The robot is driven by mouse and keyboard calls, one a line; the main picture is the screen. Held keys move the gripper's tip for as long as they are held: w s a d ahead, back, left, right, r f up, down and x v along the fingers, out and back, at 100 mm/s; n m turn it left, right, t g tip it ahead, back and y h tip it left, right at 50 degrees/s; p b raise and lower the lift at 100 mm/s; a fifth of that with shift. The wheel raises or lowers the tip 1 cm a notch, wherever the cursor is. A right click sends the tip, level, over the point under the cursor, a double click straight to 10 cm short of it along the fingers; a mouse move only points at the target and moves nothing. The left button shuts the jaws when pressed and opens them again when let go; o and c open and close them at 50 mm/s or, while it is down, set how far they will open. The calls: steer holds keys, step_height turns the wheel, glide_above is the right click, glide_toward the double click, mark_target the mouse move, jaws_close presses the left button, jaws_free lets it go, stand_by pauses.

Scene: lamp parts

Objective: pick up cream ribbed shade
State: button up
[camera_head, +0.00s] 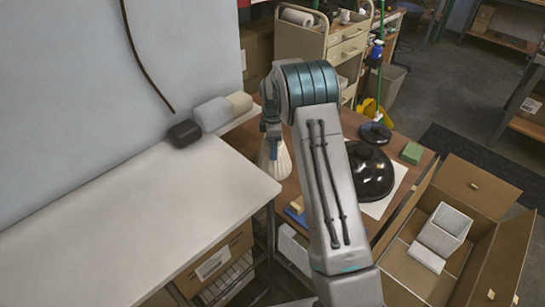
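The cream ribbed shade (279,168) stands on the brown wooden table at the middle of the head view, close to the right edge of the white counter. Only part of it shows; my gripper and arm hide its top and some of its right side. My gripper (273,150) points down at the top of the shade, with a blue-grey finger in front of it. Whether the fingers touch the shade or are closed on it is not clear from this angle.
The white counter (130,225) lies left, with a dark box (184,133) at its back. A glossy black dome (371,175), a green block (411,153) and a yellow block (297,203) sit on the wooden table. An open cardboard box (408,270) with white boxes is right.

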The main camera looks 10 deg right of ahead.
steer(key=c, duration=1)
steer(key=shift+c, duration=0.3)
steer(key=shift+r, duration=0.15)
